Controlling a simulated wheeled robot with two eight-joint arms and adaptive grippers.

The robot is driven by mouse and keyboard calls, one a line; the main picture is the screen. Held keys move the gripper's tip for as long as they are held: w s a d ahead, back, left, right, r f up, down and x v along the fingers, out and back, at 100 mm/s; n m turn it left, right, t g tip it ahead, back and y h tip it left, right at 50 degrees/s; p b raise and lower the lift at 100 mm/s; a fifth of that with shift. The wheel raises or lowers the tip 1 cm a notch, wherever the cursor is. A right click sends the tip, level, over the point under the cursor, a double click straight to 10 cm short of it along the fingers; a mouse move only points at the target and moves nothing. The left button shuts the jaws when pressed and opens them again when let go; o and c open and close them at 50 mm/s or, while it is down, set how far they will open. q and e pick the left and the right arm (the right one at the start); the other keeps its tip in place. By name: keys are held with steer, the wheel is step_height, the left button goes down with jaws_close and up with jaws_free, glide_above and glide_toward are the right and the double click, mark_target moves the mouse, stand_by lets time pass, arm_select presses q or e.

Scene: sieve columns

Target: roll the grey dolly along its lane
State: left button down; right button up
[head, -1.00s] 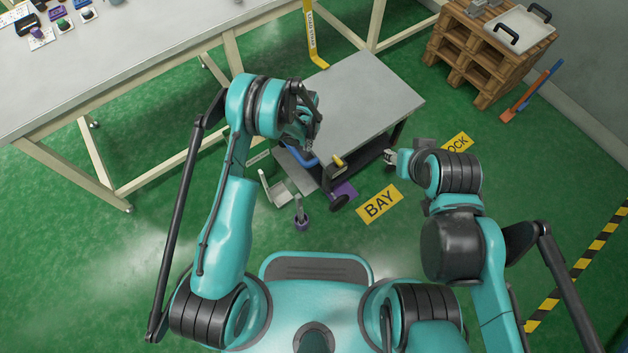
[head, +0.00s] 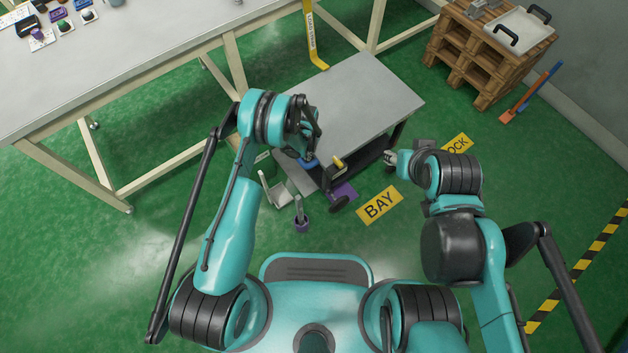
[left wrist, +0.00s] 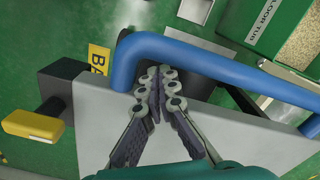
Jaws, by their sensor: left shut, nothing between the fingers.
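The grey dolly (head: 362,100) stands on the green floor in front of my body, its flat top bare. A blue handle bar (head: 309,163) is at its near left end; it also shows in the left wrist view (left wrist: 215,65). A yellow-ended lever (head: 338,161) sits beside it, also in the left wrist view (left wrist: 33,124). My left gripper (head: 309,153) is shut and empty, its tips (left wrist: 157,72) at the bar's edge; I cannot tell whether they touch it. My right gripper (head: 389,157) is by the dolly's near right side; its jaws are too small to judge.
A BAY floor label (head: 380,204) and a partly hidden second label (head: 458,145) lie near the dolly. A workbench (head: 130,75) is left, pallets (head: 480,60) back right.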

arm_select(q)
step_height(320, 180, up, 10)
steer(key=p, duration=0.4)
stand_by(0.7)
steer(key=shift+r, duration=0.1)
stand_by(0.4)
steer(key=s+a+r+n+t, duration=0.1)
steer(key=s+a+r, duration=0.1)
steer(key=r, duration=0.7)
steer(key=s+a+r+t, duration=0.1)
steer(key=a+r, duration=0.1)
steer(key=r, duration=0.8)
steer(key=s+a+r+n+t, duration=0.1)
steer(key=s+a+r, duration=0.1)
steer(key=r, duration=0.7)
steer(key=s+a+r+n+t, duration=0.1)
steer(key=s+a+r+t, duration=0.1)
steer(key=s, duration=0.7)
steer(key=s+a+r+n+t, duration=0.1)
steer(key=s+a+r+t, duration=0.1)
steer(key=s+a+r, duration=0.2)
steer(key=s+r, duration=0.3)
steer(key=s, duration=0.3)
steer(key=shift+s+a+r, duration=0.15)
steer(key=shift+s+a, duration=0.05)
steer(key=shift+a, duration=0.1)
